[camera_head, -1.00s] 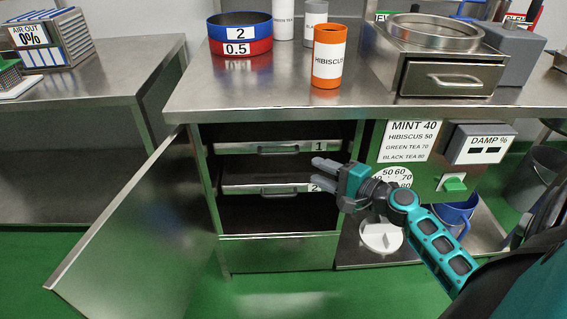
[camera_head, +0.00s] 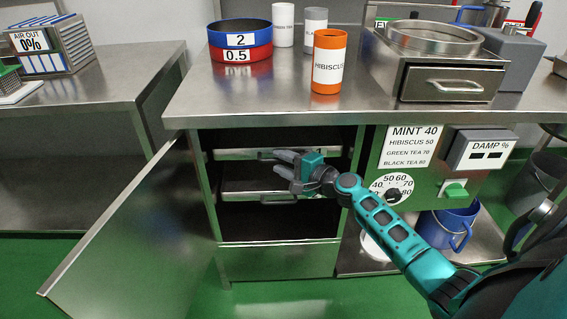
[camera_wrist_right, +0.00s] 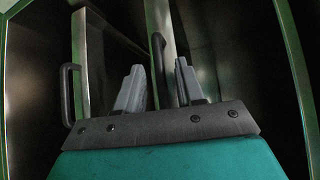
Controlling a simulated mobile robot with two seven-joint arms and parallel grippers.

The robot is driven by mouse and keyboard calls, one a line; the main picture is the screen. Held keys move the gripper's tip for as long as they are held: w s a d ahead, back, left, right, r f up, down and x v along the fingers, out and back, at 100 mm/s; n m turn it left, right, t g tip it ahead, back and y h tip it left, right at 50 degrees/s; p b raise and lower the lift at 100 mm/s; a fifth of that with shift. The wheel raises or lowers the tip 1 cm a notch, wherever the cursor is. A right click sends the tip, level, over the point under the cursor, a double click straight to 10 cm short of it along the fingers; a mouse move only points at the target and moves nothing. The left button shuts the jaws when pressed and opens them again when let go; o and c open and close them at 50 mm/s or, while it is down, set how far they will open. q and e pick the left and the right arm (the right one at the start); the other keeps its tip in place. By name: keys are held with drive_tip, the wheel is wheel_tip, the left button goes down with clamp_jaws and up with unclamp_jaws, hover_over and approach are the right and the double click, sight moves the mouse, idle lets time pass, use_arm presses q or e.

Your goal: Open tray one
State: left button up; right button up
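Tray one (camera_head: 233,155) is the upper metal tray in the open cabinet; its number label is now hidden behind my right gripper. It looks pushed in. My right gripper (camera_head: 283,163) is open in front of the tray's right part. In the right wrist view, my right gripper (camera_wrist_right: 158,84) has its two grey fingers apart, with a dark handle (camera_wrist_right: 157,52) showing between them. I cannot tell whether the fingers touch it. Tray two (camera_head: 236,188) sits below tray one. My left gripper is not in view.
The cabinet door (camera_head: 135,225) stands wide open to the left. A control panel (camera_head: 408,150) with a dial is right of the opening, near my forearm. The worktop (camera_head: 290,108) above holds an orange hibiscus canister (camera_head: 328,88) and stacked rings (camera_head: 240,45).

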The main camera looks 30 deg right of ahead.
clamp_jaws()
idle(0.6)
